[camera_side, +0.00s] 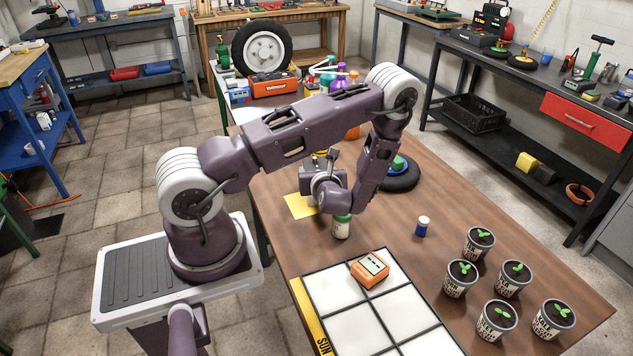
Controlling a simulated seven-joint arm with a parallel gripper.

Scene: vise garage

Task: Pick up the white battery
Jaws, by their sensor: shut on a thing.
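A small white cylinder with a green upper part (342,228), which looks like the white battery, is upright at the table's middle, left of a small blue cylinder with a white top (422,226). My gripper (340,211) is right above the white cylinder, at its top, and shut on it. The wrist hides most of the fingers and the upper end of the cylinder. I cannot tell whether the cylinder's bottom touches the table.
A white tiled panel (345,330) with an orange meter (370,268) lies in front. Several potted seedlings (510,278) stand at right. A yellow sheet (299,207) lies left of the wrist, and a dark ring (402,182) with a green item lies behind. The wooden table (460,195) is clear at back right.

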